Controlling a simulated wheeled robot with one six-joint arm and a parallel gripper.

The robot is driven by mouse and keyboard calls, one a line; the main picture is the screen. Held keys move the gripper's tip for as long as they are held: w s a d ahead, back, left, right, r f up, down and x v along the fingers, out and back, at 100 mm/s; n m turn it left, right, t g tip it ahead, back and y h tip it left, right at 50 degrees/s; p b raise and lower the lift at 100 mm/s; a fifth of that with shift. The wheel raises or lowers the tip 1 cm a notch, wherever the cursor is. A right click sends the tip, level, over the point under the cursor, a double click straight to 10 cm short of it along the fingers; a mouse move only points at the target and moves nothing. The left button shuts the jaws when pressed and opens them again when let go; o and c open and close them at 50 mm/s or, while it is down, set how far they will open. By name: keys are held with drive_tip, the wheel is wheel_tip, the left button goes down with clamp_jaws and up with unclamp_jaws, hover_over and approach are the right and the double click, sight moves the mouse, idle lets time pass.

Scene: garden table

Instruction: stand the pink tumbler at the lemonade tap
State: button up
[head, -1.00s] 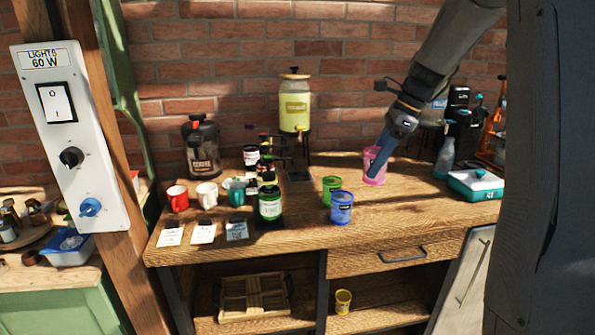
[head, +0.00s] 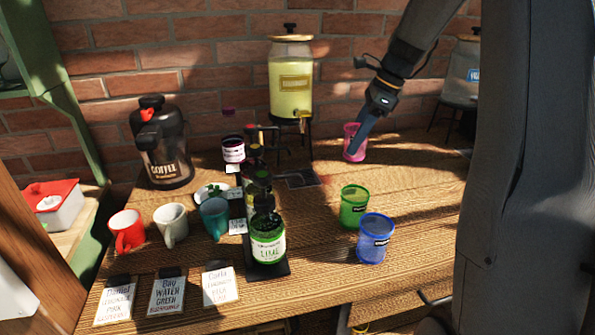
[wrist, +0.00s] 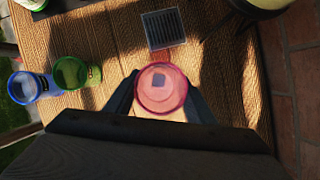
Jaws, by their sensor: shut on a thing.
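The pink tumbler (head: 354,143) is upright at the back of the table, right of the lemonade dispenser. My gripper (head: 362,140) is shut on it. In the wrist view the tumbler (wrist: 161,88) sits between my two fingers, seen from above and open at the top. The lemonade dispenser (head: 291,80) is a yellow-filled jar on a dark stand, with its tap (head: 302,117) at the lower front. A dark drip grate (head: 303,178) lies on the table below and in front of it; it also shows in the wrist view (wrist: 163,29), ahead of the tumbler. I cannot tell whether the tumbler touches the table.
A green tumbler (head: 354,206) and a blue tumbler (head: 375,238) stand in front. A lime syrup bottle (head: 267,235), several mugs and a coffee jug (head: 161,145) stand to the left. A water dispenser (head: 463,75) is at the right. The table between tumbler and grate looks clear.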

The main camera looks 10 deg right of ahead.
drive_tip(key=w+a+f, duration=0.1)
drive_tip(key=a, duration=0.1)
drive_tip(key=w+a+f+p, duration=0.1)
drive_tip(key=a+f, duration=0.1)
drive_tip(key=a, duration=0.1)
drive_tip(key=w+a+f+p, duration=0.1)
drive_tip(key=a, duration=0.2)
drive_tip(key=shift+w+a+f, duration=0.15)
drive_tip(key=shift+w+f, duration=0.05)
drive_tip(key=shift+f, duration=0.1)
drive_tip(key=a+f, duration=0.1)
drive_tip(key=w+a+p, duration=0.1)
drive_tip(key=a+f, duration=0.1)
drive_tip(key=a, duration=0.1)
drive_tip(key=shift+w+f, duration=0.3)
drive_tip(key=shift+f, duration=0.05)
drive_tip(key=shift+w+a+f+p, duration=0.15)
drive_tip(key=shift+a+f+p, duration=0.15)
drive_tip(key=shift+a+f, duration=0.05)
drive_tip(key=shift+f, duration=0.1)
drive_tip(key=o, duration=1)
drive_tip(key=shift+o, duration=0.2)
